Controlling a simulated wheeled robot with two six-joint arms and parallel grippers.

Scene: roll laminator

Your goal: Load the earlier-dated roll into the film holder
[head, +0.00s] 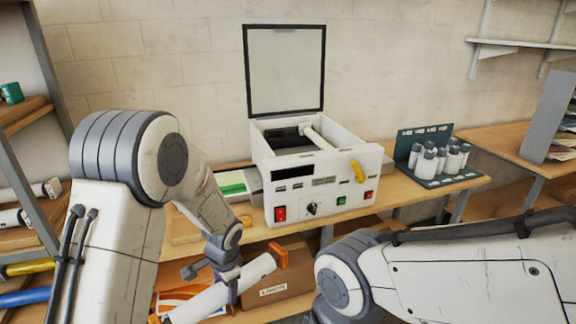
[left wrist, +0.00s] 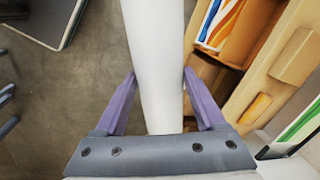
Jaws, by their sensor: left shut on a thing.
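My left gripper (head: 228,280) is shut on a white film roll (head: 208,300), held tilted in front of the bench's front edge. The roll has an orange end piece (head: 278,255) at its upper right end. In the left wrist view the white roll (left wrist: 157,60) runs between the purple fingers of the gripper (left wrist: 158,78). No date on it is readable. The laminator (head: 325,180) stands on the bench with its lid (head: 286,70) raised. A white roller (head: 318,137) shows inside its open top. My right arm enters at the lower right, but its gripper is not seen.
White rolls (head: 14,218) and a yellow roll (head: 28,267) lie on the left shelf. A dark rack of white bottles (head: 436,160) stands right of the laminator. A cardboard box (head: 290,284) sits below the bench. A green-and-white item (head: 232,183) lies left of the laminator.

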